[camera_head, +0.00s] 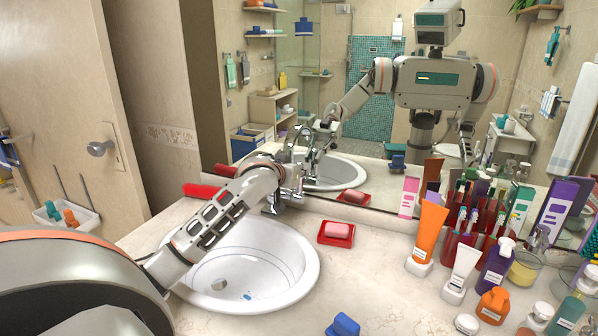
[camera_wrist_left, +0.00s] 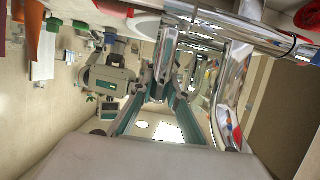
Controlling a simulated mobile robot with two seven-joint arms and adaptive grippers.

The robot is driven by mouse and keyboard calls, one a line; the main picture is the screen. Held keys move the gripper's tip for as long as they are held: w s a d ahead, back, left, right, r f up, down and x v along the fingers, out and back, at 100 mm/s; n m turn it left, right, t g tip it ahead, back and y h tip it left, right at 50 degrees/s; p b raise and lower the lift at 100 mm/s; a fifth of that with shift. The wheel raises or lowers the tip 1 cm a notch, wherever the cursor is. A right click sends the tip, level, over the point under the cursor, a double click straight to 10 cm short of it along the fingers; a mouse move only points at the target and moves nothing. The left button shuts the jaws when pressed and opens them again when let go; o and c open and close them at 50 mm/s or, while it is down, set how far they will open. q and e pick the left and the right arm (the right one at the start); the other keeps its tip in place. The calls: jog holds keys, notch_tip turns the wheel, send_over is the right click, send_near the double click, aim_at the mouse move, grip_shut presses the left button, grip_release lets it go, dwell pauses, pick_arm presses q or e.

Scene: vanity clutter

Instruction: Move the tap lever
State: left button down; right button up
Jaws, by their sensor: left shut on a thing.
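The chrome tap (camera_head: 274,206) stands at the back rim of the white sink (camera_head: 245,262). My left arm reaches over the sink from the left, and my left gripper (camera_head: 290,180) is at the top of the tap. In the left wrist view, the gripper's fingers (camera_wrist_left: 170,85) close around the upright chrome tap lever (camera_wrist_left: 167,55). The tap body (camera_wrist_left: 235,30) runs across the upper right of that view. In the head view, the gripper partly hides the lever, so its exact angle is hard to tell. My right gripper is not directly in view.
A red dish with pink soap (camera_head: 336,232) lies right of the sink. Tubes, bottles and brushes crowd the right counter, including an orange tube (camera_head: 428,232). A blue item (camera_head: 343,325) lies at the front edge. A large mirror (camera_head: 400,120) stands behind the tap.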

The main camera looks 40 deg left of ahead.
pick_arm(q)
jog(key=c, duration=1.9)
grip_release()
jog(key=v, duration=1.2)
jog(key=shift+s, duration=0.1)
